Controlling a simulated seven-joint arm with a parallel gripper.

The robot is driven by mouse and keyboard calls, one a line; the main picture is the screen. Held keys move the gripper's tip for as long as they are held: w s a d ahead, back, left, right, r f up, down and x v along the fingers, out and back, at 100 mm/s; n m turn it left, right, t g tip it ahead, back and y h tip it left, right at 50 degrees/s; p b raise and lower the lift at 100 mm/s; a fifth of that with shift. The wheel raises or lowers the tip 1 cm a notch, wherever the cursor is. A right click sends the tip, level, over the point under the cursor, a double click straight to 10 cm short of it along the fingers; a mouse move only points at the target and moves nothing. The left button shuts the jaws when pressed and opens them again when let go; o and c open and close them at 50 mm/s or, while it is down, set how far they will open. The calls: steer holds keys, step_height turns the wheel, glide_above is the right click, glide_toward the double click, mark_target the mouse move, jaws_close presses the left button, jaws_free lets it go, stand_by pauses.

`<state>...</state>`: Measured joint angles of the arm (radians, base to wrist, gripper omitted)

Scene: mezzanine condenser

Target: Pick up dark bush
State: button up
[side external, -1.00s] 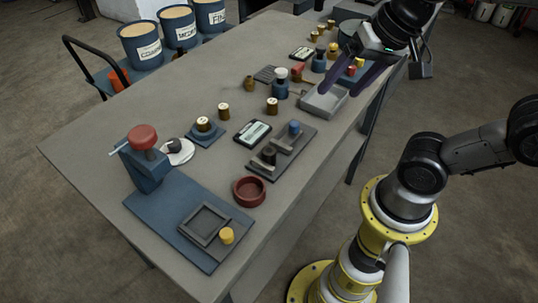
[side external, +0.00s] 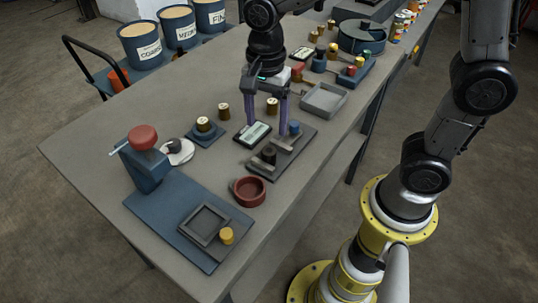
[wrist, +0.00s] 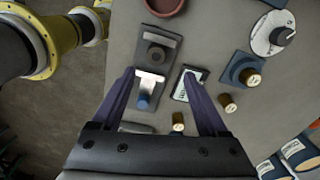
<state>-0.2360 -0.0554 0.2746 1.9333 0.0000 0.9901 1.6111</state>
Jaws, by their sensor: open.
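The dark bush (side external: 268,154) is a short black cylinder standing on the near end of a long grey fixture (side external: 281,166). In the wrist view the dark bush (wrist: 156,54) shows as a dark round top, just beyond my fingertips. My gripper (side external: 267,122) is open and empty, pointing down above the table close to the fixture. In the wrist view my gripper (wrist: 158,72) has its fingers spread on either side of the fixture's middle. A blue-topped piece (side external: 294,128) stands at the fixture's other end.
A small display unit (side external: 252,134) lies beside the fixture. A red bowl (side external: 249,191) sits nearer the front. Brass pieces (side external: 223,111) stand to the left. A blue press (side external: 146,160) stands at the table's left, and an empty grey tray (side external: 323,99) lies behind.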

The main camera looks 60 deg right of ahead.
mark_target(269, 149)
step_height(269, 149, down, 4)
steer(key=shift+f, duration=0.1)
steer(key=shift+s+f, duration=0.15)
steer(key=shift+f, duration=1.15)
steer(key=shift+s+f, duration=0.15)
steer(key=shift+f, duration=1.15)
jaws_close()
